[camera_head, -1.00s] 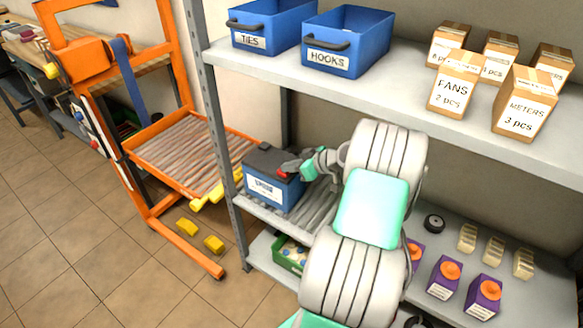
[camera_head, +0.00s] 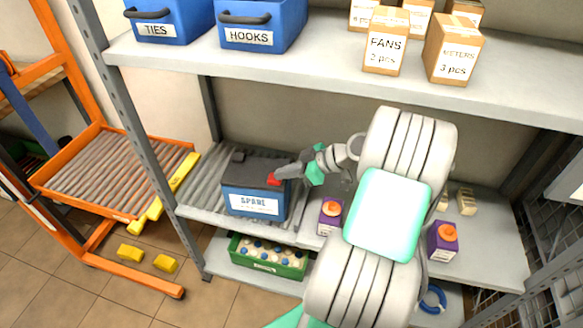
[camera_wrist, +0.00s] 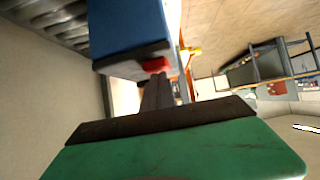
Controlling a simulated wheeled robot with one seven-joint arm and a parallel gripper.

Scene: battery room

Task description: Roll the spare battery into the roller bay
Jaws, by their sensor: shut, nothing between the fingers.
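The spare battery (camera_head: 255,196) is a blue box with a dark top, a red terminal and a white label reading SPARE. It sits upright on the grey shelf rollers (camera_head: 200,188), which show bare to its left. An orange cart with a roller deck (camera_head: 110,172) stands to the left, beyond the shelf post. My gripper (camera_head: 279,178) is shut and empty, its tip at the battery's right side by the red terminal. In the wrist view, the dark fingers (camera_wrist: 158,92) point at the blue battery (camera_wrist: 128,28); whether they touch it is unclear.
A green crate (camera_head: 268,256) is below. The upper shelf (camera_head: 300,62) holds blue bins and cartons. A grey post (camera_head: 118,100) separates cart and shelf.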

